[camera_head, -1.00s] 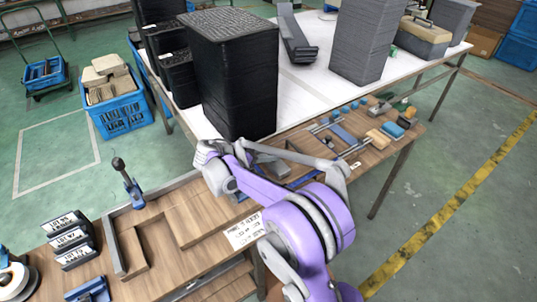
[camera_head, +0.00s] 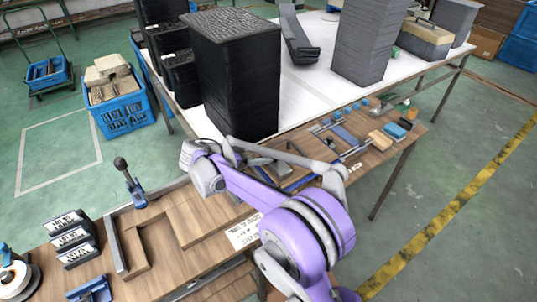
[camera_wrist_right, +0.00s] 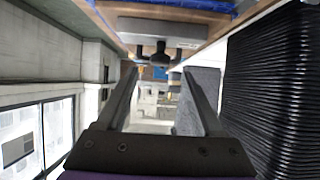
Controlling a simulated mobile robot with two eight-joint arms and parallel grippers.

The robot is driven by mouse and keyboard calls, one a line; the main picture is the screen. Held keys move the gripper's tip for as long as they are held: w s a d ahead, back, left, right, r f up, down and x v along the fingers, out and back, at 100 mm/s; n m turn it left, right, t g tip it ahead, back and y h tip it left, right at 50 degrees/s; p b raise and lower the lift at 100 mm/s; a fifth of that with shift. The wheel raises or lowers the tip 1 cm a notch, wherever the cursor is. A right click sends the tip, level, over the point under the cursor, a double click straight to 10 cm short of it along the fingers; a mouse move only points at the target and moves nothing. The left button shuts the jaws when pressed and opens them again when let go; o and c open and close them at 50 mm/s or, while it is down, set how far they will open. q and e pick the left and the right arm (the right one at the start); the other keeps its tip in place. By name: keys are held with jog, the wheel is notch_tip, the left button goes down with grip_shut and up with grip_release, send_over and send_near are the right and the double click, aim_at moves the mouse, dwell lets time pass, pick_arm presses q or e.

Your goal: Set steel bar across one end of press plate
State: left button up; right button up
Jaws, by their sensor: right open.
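My right arm reaches in over the wooden bench (camera_head: 210,248) in the head view, its wrist beside the tall black stack. In the right wrist view my right gripper (camera_wrist_right: 162,78) has its two fingers wide apart with nothing between them. Beyond the fingers, a flat grey steel piece (camera_wrist_right: 152,26) with dark knob-like parts lies at the wooden edge, apart from the fingers. In the head view a long grey steel strip (camera_head: 118,246) lies along the bench's left part. I cannot tell which piece is the steel bar or the press plate. My left gripper is not in view.
The black stack (camera_head: 235,75) stands close behind my right arm and shows at the right in the wrist view (camera_wrist_right: 275,95). A lever tool (camera_head: 132,182), lot-label blocks (camera_head: 70,237) and a paper label (camera_head: 244,232) are on the bench. Small tools lie at its right end.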

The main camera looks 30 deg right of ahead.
jog(key=w+v, duration=0.1)
jog(key=v, duration=0.6)
jog(key=s+f+n+t+y, duration=0.15)
jog(key=s+n+y, duration=0.6)
jog(key=s, duration=0.85)
jog(key=s+a+f+n+t+y, duration=0.1)
jog(key=s+a+f+n+y, duration=0.1)
jog(key=s+f+n, duration=0.2)
jog(key=s+a+f+n+t+y, duration=0.1)
jog(key=s+a+f+n+y, duration=0.1)
jog(key=s, duration=0.8)
jog(key=a+f+n, duration=0.1)
jog(key=f+n, duration=0.1)
jog(key=n, duration=0.1)
jog(key=shift+s+y, duration=0.3)
jog(key=shift+y, duration=0.05)
jog(key=shift+n+t, duration=0.25)
